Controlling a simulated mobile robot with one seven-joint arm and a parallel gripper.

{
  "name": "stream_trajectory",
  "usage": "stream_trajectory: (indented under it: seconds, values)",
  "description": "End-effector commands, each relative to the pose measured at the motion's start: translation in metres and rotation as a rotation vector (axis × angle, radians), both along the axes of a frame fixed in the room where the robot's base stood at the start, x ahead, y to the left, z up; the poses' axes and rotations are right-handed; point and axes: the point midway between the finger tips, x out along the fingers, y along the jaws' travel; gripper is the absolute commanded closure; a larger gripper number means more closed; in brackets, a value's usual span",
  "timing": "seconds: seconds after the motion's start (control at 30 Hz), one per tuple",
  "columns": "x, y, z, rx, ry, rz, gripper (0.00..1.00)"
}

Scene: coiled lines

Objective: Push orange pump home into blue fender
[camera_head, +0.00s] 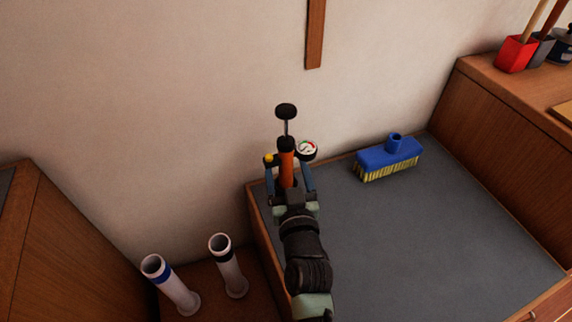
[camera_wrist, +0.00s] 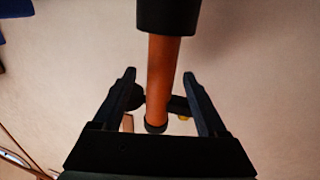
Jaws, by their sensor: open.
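The orange pump (camera_head: 286,160) stands roughly upright at the back left of the grey worktop, with a black knob on a thin rod above it. A round gauge sits at its right side and a yellow part at its left. My gripper (camera_head: 288,174) is open, with one finger on each side of the pump's barrel. In the wrist view the orange barrel (camera_wrist: 159,85) passes between the open fingers, with gaps on both sides. The pump's foot is hidden by my gripper and arm. I see no clear blue fender; a white tube with a blue band (camera_head: 163,273) stands at lower left.
A blue brush (camera_head: 388,157) lies on the grey worktop (camera_head: 430,235), right of the pump. The worktop's front and right are clear. A red pot (camera_head: 516,54) sits on the right-hand cabinet. The wall is close behind.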

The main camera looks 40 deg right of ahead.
Motion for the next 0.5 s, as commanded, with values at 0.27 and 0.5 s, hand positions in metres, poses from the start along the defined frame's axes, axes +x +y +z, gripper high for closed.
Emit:
stream_trajectory:
  seconds: [0.27, 0.5]
  values:
    - [0.0047, -0.0024, -0.0001, 0.000, 0.000, 0.000, 0.25]
    - [0.0045, -0.0022, 0.0000, 0.000, 0.000, 0.000, 0.48]
